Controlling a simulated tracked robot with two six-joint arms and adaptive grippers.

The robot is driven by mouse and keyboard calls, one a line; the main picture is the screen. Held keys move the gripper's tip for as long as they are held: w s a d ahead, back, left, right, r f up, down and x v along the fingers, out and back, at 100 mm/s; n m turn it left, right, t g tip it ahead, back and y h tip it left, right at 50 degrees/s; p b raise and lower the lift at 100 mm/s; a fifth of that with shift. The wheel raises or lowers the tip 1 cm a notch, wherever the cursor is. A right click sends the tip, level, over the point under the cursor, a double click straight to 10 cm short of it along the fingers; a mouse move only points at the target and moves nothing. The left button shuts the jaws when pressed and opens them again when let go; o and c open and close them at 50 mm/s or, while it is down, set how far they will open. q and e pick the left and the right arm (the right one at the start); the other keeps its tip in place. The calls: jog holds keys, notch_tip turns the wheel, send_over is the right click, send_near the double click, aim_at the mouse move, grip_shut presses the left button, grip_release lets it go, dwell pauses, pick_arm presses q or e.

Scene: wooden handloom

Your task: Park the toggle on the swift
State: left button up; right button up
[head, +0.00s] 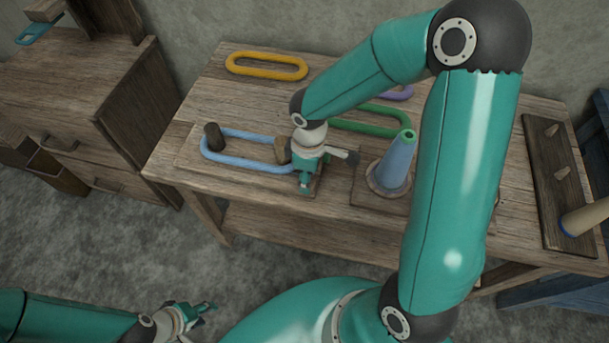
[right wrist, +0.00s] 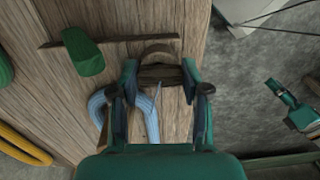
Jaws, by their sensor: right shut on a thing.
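The swift is a wooden board (head: 190,165) with a dark upright peg (head: 213,137) at its left and a lighter peg (head: 283,150) at its right. A light blue yarn loop (head: 245,134) lies around the pegs. My right gripper (head: 310,180) is low beside the right peg. In the right wrist view, my right gripper (right wrist: 160,88) is shut on a dark wooden piece, apparently the toggle (right wrist: 158,76), close to the rounded peg top (right wrist: 157,50). A thin pale thread runs down from it toward the blue yarn (right wrist: 148,115). My left gripper (head: 192,314) is open and empty, off the table.
A blue-grey cone (head: 396,165) with a green top stands right of the swift. Yellow (head: 266,66), green (head: 372,122) and purple (head: 400,93) loops lie on the table behind. A pegged board (head: 555,170) is at the far right, a cabinet (head: 120,110) at the left.

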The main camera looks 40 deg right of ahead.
jog(key=o, duration=0.8)
notch_tip(320, 180, up, 12)
jog(key=shift+w+d+f, duration=0.1)
jog(key=shift+w, duration=0.05)
dwell(0.6)
